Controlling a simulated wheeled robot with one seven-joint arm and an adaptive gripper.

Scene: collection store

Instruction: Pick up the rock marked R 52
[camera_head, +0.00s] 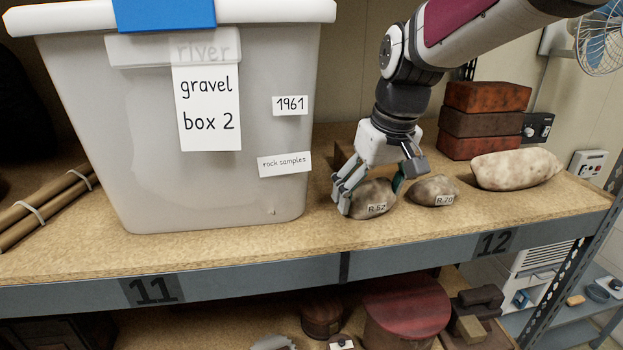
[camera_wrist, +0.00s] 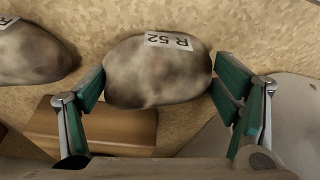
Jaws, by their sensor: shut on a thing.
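The rock marked R 52 (camera_head: 374,199) is a mottled brown-grey stone with a white label, on the shelf board to the right of the big box. My gripper (camera_head: 372,190) is shut on it, with one finger on each side. In the wrist view the rock (camera_wrist: 158,72) sits between the green-padded fingers of my gripper (camera_wrist: 160,85), its label facing up the picture. The rock appears to rest on the board; I cannot tell of any gap beneath it.
A similar rock marked R 70 (camera_head: 434,191) lies close to the right. A long pale rock (camera_head: 516,169) and stacked bricks (camera_head: 485,118) are further right. The gravel box 2 (camera_head: 130,190) stands close on the left. A brown wooden block (camera_wrist: 95,127) lies behind the held rock.

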